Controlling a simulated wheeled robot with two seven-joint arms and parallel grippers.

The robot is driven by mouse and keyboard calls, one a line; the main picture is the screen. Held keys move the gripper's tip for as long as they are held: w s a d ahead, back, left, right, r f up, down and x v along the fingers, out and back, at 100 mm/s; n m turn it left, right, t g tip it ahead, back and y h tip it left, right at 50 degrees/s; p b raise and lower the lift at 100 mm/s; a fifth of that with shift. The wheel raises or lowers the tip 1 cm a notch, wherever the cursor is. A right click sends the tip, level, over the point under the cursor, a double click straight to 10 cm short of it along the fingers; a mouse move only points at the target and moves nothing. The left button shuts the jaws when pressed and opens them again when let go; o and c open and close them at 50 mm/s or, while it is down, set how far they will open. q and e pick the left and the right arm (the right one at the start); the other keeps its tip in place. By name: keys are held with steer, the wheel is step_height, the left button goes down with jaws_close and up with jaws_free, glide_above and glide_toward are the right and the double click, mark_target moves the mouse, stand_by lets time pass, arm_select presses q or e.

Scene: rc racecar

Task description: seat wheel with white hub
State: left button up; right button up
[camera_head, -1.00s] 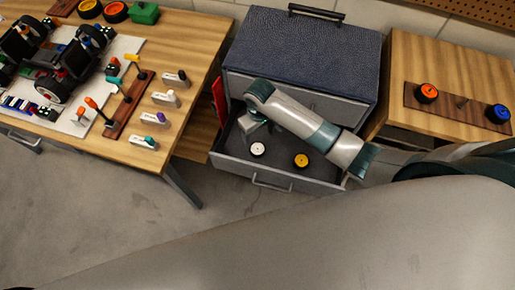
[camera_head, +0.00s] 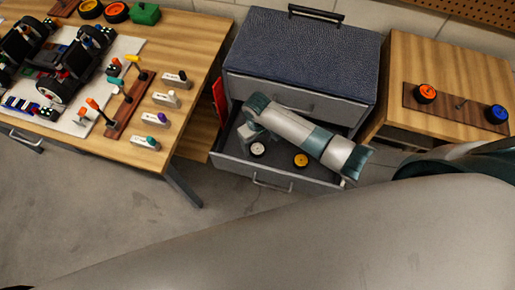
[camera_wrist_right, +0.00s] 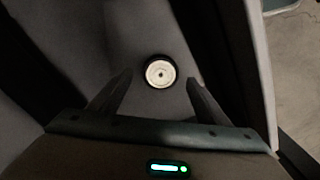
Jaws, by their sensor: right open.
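The wheel with the white hub (camera_head: 257,149) lies in the open drawer (camera_head: 228,164), hub facing up. In the right wrist view the same white-hub wheel (camera_wrist_right: 160,72) is a black ring around a white disc, ahead of and between the two fingers. My right gripper (camera_wrist_right: 157,92) is open and empty, with a finger to each side and short of the wheel. In the head view my right arm reaches into the drawer and its gripper is just behind and left of the wheel, mostly hidden. The race car (camera_head: 62,72) stands on the left table. My left gripper is not visible.
A yellow-hub wheel (camera_head: 301,160) lies in the same drawer, close to my right arm. The drawer walls and the cabinet (camera_head: 303,55) above bound the space. Tools stand on the left table.

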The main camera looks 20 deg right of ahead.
mark_target(257, 150)
steer(key=shift+f, duration=1.4)
steer(key=c, duration=1.1)
